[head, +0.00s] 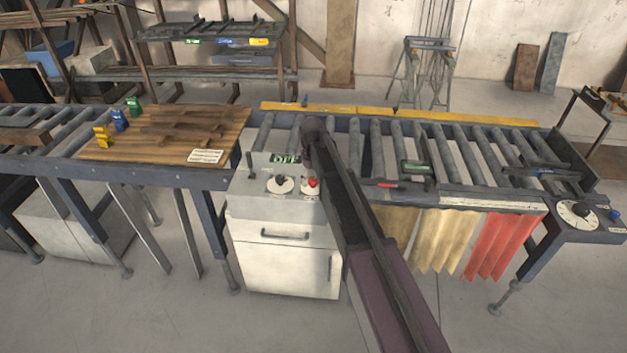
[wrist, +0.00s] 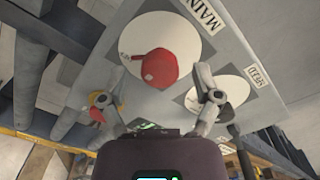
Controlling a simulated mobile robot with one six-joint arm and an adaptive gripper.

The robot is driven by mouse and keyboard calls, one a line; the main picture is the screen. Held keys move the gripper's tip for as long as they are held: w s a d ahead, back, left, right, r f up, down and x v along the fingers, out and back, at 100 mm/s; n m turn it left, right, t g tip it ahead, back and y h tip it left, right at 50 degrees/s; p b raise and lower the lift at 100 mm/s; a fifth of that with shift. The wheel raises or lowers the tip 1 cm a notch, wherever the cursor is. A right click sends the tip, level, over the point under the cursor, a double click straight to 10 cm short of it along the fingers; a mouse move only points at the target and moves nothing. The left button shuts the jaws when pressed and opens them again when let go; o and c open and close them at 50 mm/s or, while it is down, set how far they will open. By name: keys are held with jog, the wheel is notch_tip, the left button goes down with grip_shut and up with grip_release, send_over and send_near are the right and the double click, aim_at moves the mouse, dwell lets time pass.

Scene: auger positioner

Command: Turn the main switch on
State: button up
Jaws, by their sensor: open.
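The main switch is a red knob (wrist: 160,68) on a white round dial, with a label reading "MAIN" beside it in the wrist view. In the head view the red knob (head: 313,182) is on the sloped front of a grey control box (head: 262,207). My gripper (head: 311,158) is just above and behind the knob. In the wrist view its two fingers (wrist: 157,84) are spread apart, one on each side of the knob. They do not visibly grip it. I cannot tell how far the fingertips are from the panel.
A black knob (head: 280,182) on a white dial sits left of the red one, and the wrist view shows a "SPEED" label. A wooden board (head: 165,135) lies on the left rollers.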

grip_shut()
jog(key=shift+n, duration=0.4)
jog(key=n, duration=0.8)
jog(key=shift+s, duration=0.1)
jog(key=n, duration=0.4)
jog(key=shift+n, duration=0.3)
jog(key=n, duration=0.4)
jog(key=shift+n, duration=0.3)
